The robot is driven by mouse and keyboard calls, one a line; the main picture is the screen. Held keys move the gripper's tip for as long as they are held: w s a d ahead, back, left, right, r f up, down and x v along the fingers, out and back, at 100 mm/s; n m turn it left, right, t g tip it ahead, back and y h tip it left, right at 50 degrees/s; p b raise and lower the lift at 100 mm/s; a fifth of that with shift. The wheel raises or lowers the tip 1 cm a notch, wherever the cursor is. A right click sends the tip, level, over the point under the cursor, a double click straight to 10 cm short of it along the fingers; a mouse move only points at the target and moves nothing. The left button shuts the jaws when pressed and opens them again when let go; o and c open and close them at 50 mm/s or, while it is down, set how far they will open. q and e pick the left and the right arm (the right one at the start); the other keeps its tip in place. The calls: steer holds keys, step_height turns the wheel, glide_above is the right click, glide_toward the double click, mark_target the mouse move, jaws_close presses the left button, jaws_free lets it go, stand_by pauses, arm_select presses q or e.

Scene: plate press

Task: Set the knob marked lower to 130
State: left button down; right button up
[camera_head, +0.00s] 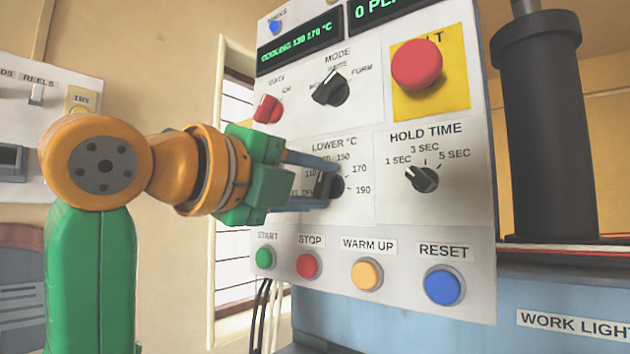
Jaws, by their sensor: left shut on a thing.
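The black knob marked LOWER °C (337,187) is on the white control panel, with marks 150, 170 and 190 readable around it. The marks on its left side are partly covered by my gripper. My left gripper (328,183) comes in from the left with one finger above and one below the knob's grip, shut on it. The knob's pointer is partly hidden, so its exact setting cannot be told. A green-lit display (300,44) above shows COOLING and small figures in °C. My right gripper is not in view.
Close around are the MODE knob (331,89), a red knob (268,109), the HOLD TIME knob (424,179) and the red stop button (416,64). START, STOP, WARM UP and RESET buttons (443,286) line the bottom. A black column (540,130) stands at right.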

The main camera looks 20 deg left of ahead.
arm_select(q)
steer(key=n, duration=0.3)
steer(key=shift+n, duration=0.3)
steer(key=shift+f+n, duration=0.1)
steer(key=shift+n, duration=1.9)
steer(key=shift+c, duration=2.2)
jaws_free()
